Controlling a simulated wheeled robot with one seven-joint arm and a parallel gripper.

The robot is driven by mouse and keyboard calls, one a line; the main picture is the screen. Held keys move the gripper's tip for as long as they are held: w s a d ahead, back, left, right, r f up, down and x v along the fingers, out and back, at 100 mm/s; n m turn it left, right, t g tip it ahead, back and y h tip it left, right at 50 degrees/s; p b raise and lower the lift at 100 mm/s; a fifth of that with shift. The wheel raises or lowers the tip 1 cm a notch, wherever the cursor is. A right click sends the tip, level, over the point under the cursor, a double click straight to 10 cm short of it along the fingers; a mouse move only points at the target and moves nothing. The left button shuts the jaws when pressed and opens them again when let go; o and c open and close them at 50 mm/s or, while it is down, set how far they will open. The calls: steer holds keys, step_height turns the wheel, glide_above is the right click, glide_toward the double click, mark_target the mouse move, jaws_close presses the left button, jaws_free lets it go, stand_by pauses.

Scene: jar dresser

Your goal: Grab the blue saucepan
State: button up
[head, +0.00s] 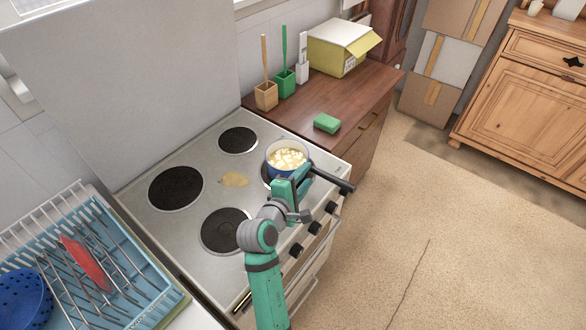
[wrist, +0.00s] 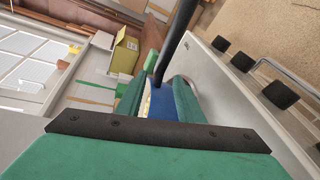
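The blue saucepan (head: 286,168) stands on the right front burner of the stove, with pale yellow chunks inside. Its black handle (head: 332,179) points to the right, past the stove's front edge. My gripper (head: 297,178) is right at the near side of the saucepan, by the root of the handle. In the wrist view the two green fingers (wrist: 158,98) are apart. Part of the blue pan wall (wrist: 166,106) shows between them, and the handle (wrist: 177,40) runs up and away. I cannot tell whether the fingers touch the pan. My gripper hides part of the pan's near side.
The stove (head: 200,204) has other bare burners and a yellowish stain. Knobs (head: 314,228) line its front. A dish rack (head: 130,262) stands at lower left. A green sponge (head: 327,123), utensil holders (head: 266,95) and a yellow box (head: 340,50) are on the wooden counter (head: 300,117).

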mark_target(310, 170)
steer(key=shift+x, duration=2.3)
jaws_close()
steer(key=shift+w+a+r, duration=0.1)
steer(key=shift+r, duration=0.1)
